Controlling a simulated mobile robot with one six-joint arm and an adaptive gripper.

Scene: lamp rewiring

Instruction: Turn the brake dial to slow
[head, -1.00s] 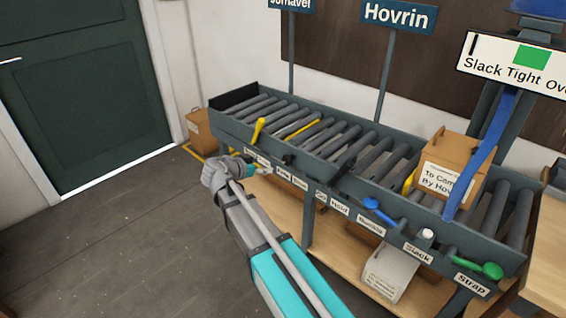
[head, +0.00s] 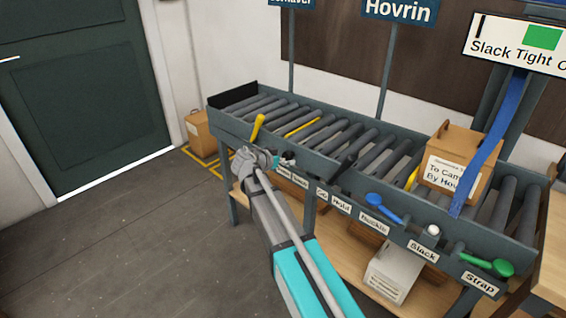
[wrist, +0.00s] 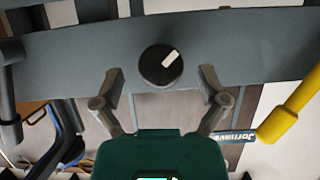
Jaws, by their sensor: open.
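The brake dial (wrist: 160,65) is a round black knob with a white mark, on the grey front rail of the roller conveyor. In the wrist view the mark points up and right. My gripper (wrist: 160,88) is open and empty. Its two fingers are apart, to the left and right below the dial, and do not touch it. In the head view my gripper (head: 284,161) is at the conveyor's front rail, left of the middle. The dial cannot be made out clearly there, and the small labels under it are partly covered or too small to read.
A yellow lever (head: 258,127) stands on the rail close to my gripper. A blue lever (head: 383,208) and a green lever (head: 488,265) stick out farther right. A cardboard box (head: 456,165) sits on the rollers. The floor (head: 130,240) at the left is clear.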

